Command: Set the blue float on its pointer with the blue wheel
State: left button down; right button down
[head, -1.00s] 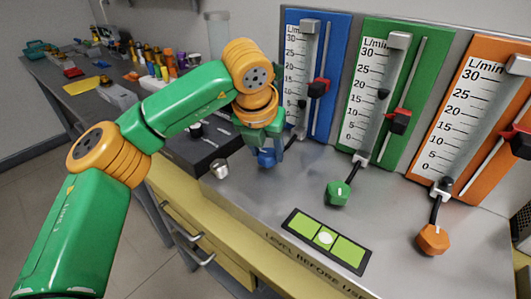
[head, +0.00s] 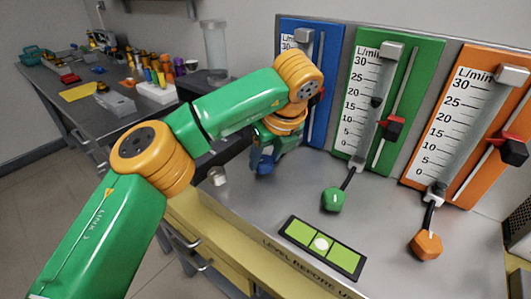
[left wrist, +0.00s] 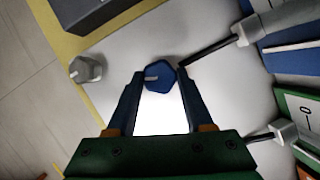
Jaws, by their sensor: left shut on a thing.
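The blue wheel (left wrist: 160,75) is a small six-sided knob with a pale mark, seen between my left fingertips in the left wrist view. In the head view, my left gripper (head: 264,157) is low over the bench in front of the blue panel (head: 320,123), shut on the blue wheel. The same gripper shows in the left wrist view (left wrist: 160,76), one finger on each side of the wheel. My arm covers most of the blue panel's scale and tube, so the blue float is hidden. Only a bit of the red pointer (head: 322,92) shows beside my arm.
The green wheel (head: 333,199) and orange wheel (head: 426,245) stand in front of their panels. A level plate (head: 321,246) lies near the bench's front edge. A clear cylinder (head: 215,47) stands behind.

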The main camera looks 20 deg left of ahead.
pick_arm(q)
jog(key=shift+n, duration=0.6)
jog(key=shift+c, duration=1.4)
grip_release()
jog(key=shift+w+g, duration=0.1)
jog(key=shift+g, duration=0.2)
jog(key=p+v, duration=0.1)
jog(key=v, duration=0.6)
jog(key=shift+p, duration=0.3)
